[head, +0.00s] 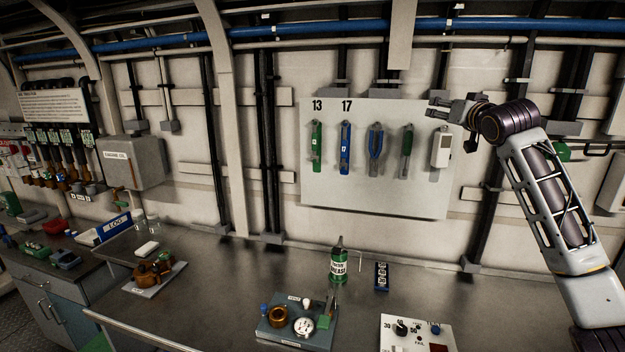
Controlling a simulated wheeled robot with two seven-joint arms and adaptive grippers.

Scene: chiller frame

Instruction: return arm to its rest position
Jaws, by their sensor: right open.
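My right arm (545,190) comes in from the lower right and reaches up beside the white tool board on the wall. My right gripper (436,108) is at its upper end, pointing left, in front of the board's upper right corner. It is open and I see nothing in it. It is above the white handheld device that hangs at the board's right end and apart from it. My left gripper and arm are out of the picture.
The tool board (330,185) carries several hanging tools. The bench's middle is mostly clear.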

